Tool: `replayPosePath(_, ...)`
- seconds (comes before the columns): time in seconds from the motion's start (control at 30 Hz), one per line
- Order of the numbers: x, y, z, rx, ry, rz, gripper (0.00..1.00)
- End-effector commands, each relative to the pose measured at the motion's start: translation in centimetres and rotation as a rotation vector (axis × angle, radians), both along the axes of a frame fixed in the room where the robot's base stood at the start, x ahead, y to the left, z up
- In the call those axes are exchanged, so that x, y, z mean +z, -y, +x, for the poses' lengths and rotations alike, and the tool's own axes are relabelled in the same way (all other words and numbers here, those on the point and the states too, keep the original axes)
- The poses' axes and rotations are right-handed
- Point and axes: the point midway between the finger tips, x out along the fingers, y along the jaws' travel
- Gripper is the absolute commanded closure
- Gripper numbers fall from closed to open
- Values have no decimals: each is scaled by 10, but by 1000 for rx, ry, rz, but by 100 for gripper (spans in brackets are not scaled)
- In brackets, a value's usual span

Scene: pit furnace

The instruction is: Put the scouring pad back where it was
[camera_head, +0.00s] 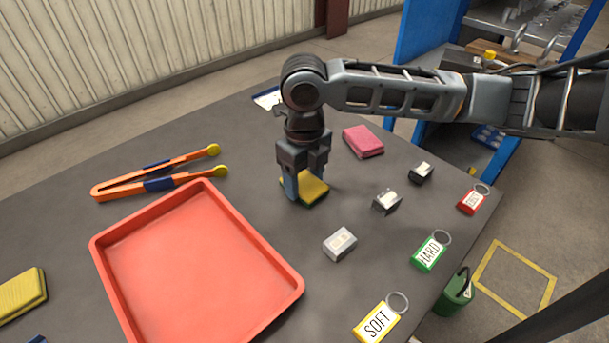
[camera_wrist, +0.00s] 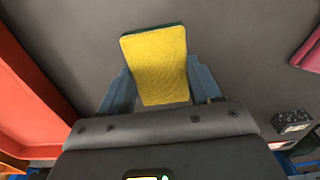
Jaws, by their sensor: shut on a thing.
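The scouring pad (camera_head: 314,190) has a yellow top face and a thin dark green layer beneath. My gripper (camera_head: 306,188) points down and is shut on it, one finger at each side. In the wrist view the pad (camera_wrist: 158,62) sits between the two blue fingers, its far end sticking out past them. The pad is at or just above the grey table; I cannot tell if it touches. Part of it is hidden by the fingers in the head view.
A red tray (camera_head: 281,298) stands left of the pad. Orange tongs (camera_head: 158,172) lie behind the tray. A pink pad (camera_head: 363,141), small grey blocks (camera_head: 340,244) and tags such as the green HARD tag (camera_head: 429,253) lie right. A yellow sponge (camera_head: 20,294) lies far left.

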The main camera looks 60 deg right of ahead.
Motion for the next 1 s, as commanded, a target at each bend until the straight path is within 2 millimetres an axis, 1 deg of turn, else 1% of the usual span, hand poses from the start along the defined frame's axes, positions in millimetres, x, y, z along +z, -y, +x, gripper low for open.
replayPosePath(0.2,0,0,0,0,1,0,62)
replayPosePath(0.33,-4,0,0,0,1,-1,62)
replayPosePath(0.37,-3,0,0,0,1,-1,35)
replayPosePath(0.6,-3,0,0,0,1,0,12)
replayPosePath(0.87,-1,0,0,0,1,0,12)
replayPosePath(1.0,7,1,1,1,4,-2,12)
